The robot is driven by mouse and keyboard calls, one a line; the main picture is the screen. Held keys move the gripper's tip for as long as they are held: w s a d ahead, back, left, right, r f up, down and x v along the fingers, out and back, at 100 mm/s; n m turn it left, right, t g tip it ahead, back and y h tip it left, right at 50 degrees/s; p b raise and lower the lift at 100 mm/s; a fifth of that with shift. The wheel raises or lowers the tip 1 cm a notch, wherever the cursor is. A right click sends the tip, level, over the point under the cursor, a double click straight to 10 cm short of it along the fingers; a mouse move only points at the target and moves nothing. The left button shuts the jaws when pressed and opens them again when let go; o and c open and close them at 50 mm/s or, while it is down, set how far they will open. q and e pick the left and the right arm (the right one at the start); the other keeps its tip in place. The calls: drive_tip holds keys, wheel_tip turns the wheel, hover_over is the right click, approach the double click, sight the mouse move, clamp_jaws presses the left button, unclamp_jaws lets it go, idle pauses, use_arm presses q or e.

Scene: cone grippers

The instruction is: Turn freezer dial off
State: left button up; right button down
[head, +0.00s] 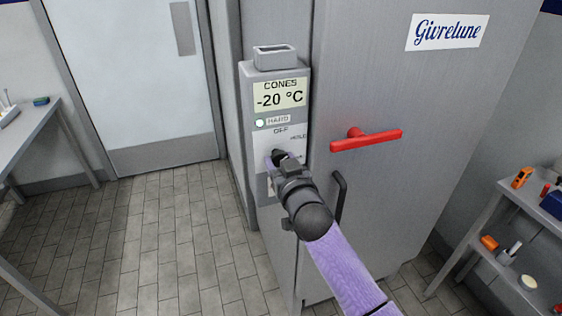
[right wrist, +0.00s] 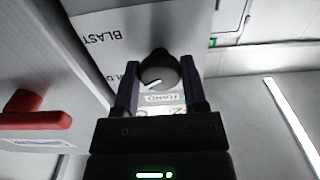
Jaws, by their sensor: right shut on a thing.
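The freezer control box (head: 247,90) is on the left of the freezer front, with a display reading "CONES -20 °C" (head: 280,95). The dial panel (head: 266,138) below it shows the OFF label at its top and HOLD at its right. The dark round dial (right wrist: 158,70) sits between the two fingers of my right gripper (right wrist: 160,82), which is shut on it. Its white mark points to the lower left in the upside-down right wrist view; I cannot tell exactly which label it meets. In the head view my right gripper (head: 277,158) covers most of the dial. My left gripper is not in view.
A red handle (head: 366,140) sticks out from the freezer door (head: 400,85), right of the box; it also shows in the right wrist view (right wrist: 35,115). A black handle (head: 341,195) is near my right wrist. A shelf (head: 480,222) stands at the right. The tiled floor is clear at the left.

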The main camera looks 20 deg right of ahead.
drive_tip(key=shift+n, duration=0.3)
drive_tip(key=n+p, duration=0.2)
drive_tip(key=n, duration=0.9)
drive_tip(key=shift+d+n, duration=0.1)
drive_tip(key=shift+n, duration=0.2)
idle(0.4)
drive_tip(key=shift+c, duration=0.7)
unclamp_jaws()
